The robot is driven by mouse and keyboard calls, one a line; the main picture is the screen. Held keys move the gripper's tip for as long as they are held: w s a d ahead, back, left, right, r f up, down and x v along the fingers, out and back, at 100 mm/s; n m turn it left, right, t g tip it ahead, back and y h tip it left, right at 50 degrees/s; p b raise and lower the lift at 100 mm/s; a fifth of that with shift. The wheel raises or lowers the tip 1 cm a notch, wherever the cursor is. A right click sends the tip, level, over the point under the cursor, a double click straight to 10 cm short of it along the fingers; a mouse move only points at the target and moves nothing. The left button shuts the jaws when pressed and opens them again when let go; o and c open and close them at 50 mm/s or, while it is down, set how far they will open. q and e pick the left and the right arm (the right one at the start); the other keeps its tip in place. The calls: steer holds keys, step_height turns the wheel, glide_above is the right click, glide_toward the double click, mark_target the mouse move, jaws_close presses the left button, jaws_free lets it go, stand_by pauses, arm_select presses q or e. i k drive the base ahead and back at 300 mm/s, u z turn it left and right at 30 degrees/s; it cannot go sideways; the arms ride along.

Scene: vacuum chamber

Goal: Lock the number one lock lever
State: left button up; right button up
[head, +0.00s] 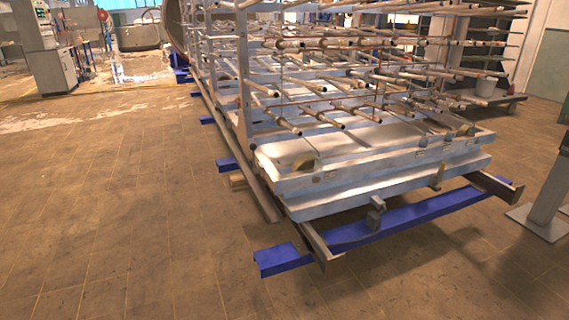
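A long metal rack cart (345,160) with a pale grey flat front end stands on rails right of centre. A small grey upright bracket or lever (376,213) stands at the front, by the blue crossbeam. A second small lever-like piece (437,177) sits on the cart's front edge, further right. Small latch-like fittings (422,142) show along the front upper edge. I cannot tell which of these is the number one lock lever, and I see no number. Neither of my grippers is in view.
A blue crossbeam (400,216) lies low across the front, with steel rail ends (320,247) sticking out. Many rods (330,120) project from the rack. A grey post (552,190) stands at right. The tiled floor (120,220) at left is clear.

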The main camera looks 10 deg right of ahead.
mark_target(252, 147)
steer(key=u, duration=0.35)
steer(key=i, duration=1.35)
steer(key=z, duration=0.5)
steer(key=i, duration=0.9)
steer(key=z, duration=0.5)
